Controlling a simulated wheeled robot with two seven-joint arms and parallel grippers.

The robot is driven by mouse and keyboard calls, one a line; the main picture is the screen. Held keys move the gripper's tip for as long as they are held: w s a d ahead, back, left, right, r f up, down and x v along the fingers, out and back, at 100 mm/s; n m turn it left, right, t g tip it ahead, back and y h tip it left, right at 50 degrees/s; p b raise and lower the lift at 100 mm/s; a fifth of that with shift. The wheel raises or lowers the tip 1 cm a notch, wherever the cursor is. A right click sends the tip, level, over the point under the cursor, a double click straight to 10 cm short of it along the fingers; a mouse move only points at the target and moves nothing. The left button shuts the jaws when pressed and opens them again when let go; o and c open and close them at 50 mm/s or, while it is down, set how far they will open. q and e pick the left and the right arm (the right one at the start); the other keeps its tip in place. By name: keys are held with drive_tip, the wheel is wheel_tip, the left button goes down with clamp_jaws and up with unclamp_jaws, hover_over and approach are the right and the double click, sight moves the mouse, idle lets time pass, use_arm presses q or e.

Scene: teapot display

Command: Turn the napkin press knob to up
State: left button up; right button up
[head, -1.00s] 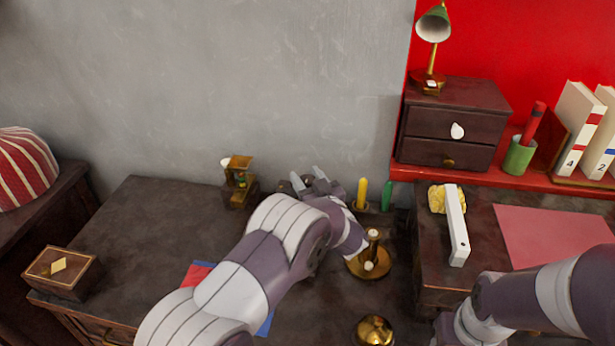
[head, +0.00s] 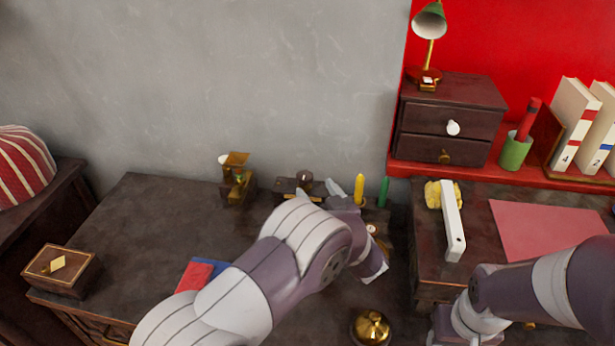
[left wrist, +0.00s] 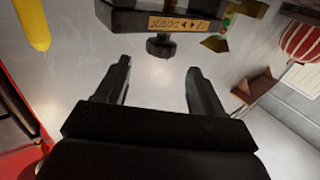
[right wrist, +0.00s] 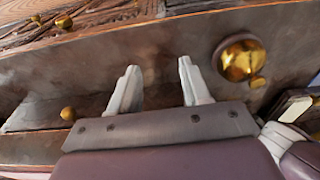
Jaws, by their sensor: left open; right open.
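The napkin press (head: 286,187) is a dark block with a round dark knob (head: 304,178), at the back of the dark desk near the grey wall. In the left wrist view the press (left wrist: 125,18) is at the top, with a brass label (left wrist: 178,23) that appears inverted and bears arrows. Its dark knob (left wrist: 160,47) points toward my left gripper (left wrist: 160,70). That gripper is open and empty, with the knob beyond and between its fingertips, apart from them. In the head view my left arm hides part of the gripper. My right gripper (right wrist: 158,72) is open and empty.
Yellow (head: 359,190) and green (head: 383,192) sticks stand right of the press. A brass device (head: 236,180) stands left of it. A gold dome (head: 372,327) sits in front, and a small box (head: 62,270) at left.

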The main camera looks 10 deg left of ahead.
use_arm(q)
drive_tip(key=v, duration=0.5)
drive_tip(key=shift+s, duration=0.2)
drive_tip(key=s+a+f+m+g+h, duration=0.2)
drive_tip(key=s+a+m+g+h, duration=0.35)
drive_tip(key=s, duration=0.65)
drive_tip(key=s+a+f+m+g+h, duration=0.2)
drive_tip(key=s+a+g+h, duration=0.45)
drive_tip(key=s, duration=0.55)
wheel_tip(320, 180, up, 19)
drive_tip(key=g+y+p, duration=0.1)
drive_tip(key=p, duration=1.7)
drive_tip(key=shift+a+y+p, duration=0.25)
drive_tip(key=shift+y+p, duration=0.05)
drive_tip(key=shift+p, duration=0.1)
